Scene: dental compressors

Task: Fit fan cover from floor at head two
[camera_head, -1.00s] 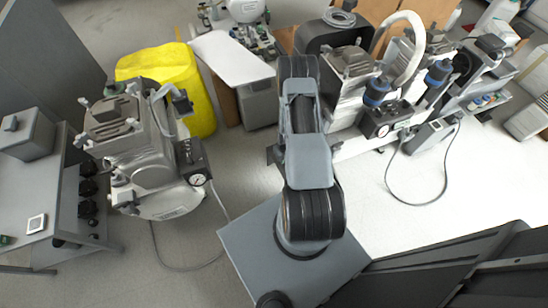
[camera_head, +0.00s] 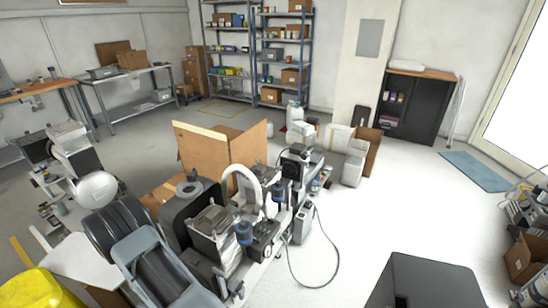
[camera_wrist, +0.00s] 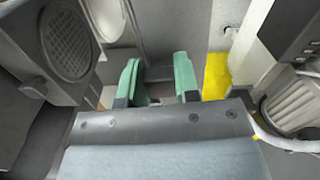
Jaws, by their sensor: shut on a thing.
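My gripper (camera_wrist: 158,82) shows in the wrist view by its two green fingertips, set apart on either side of a small grey piece (camera_wrist: 158,73). I take this piece to be the fan cover, but its full shape is not clear. A dark housing with a round grille (camera_wrist: 66,42) is left of the fingers. In the head view the compressor (camera_head: 215,232), with its white hose and blue-capped parts, stands right of my arm. My gripper is hidden there. I cannot tell which head is head two.
A black housing (camera_head: 182,222) and a cardboard box (camera_head: 235,150) stand by the compressor. A yellow bin (camera_head: 38,290) and another machine (camera_head: 75,170) are at left. A cable (camera_head: 335,262) lies on the floor at right, which is otherwise largely clear. Shelves (camera_head: 258,55) are at the back.

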